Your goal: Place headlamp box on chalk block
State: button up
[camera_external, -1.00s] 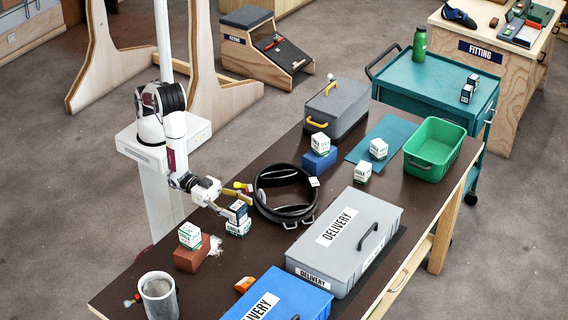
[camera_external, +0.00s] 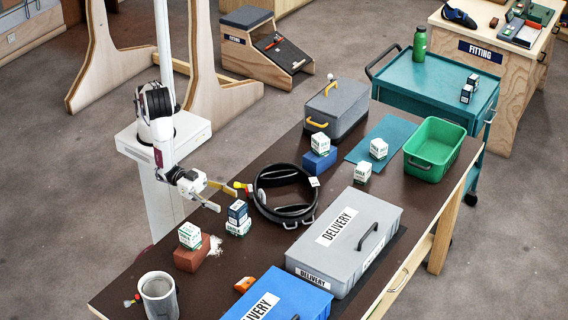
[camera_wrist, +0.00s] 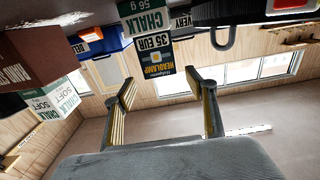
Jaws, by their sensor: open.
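The dark blue headlamp box (camera_external: 238,211) rests on top of a white-and-green chalk block (camera_external: 238,228) on the brown table. In the wrist view, the picture is upside down, and the headlamp box (camera_wrist: 163,72) shows against the chalk block (camera_wrist: 142,22). My gripper (camera_external: 224,197) is open and empty, behind and above the box, apart from it. In the wrist view its two fingers (camera_wrist: 168,88) are spread with nothing between them.
A brick-red block (camera_external: 191,258) with another chalk block (camera_external: 190,235) on it stands to the left. A black harness (camera_external: 285,212) lies right of the stack. A grey delivery case (camera_external: 345,240), a blue case (camera_external: 283,290) and a grey cup (camera_external: 158,297) stand toward the front.

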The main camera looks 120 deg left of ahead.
jog(key=shift+s, duration=0.5)
jog(key=shift+w+r, duration=0.1)
dwell(0.4)
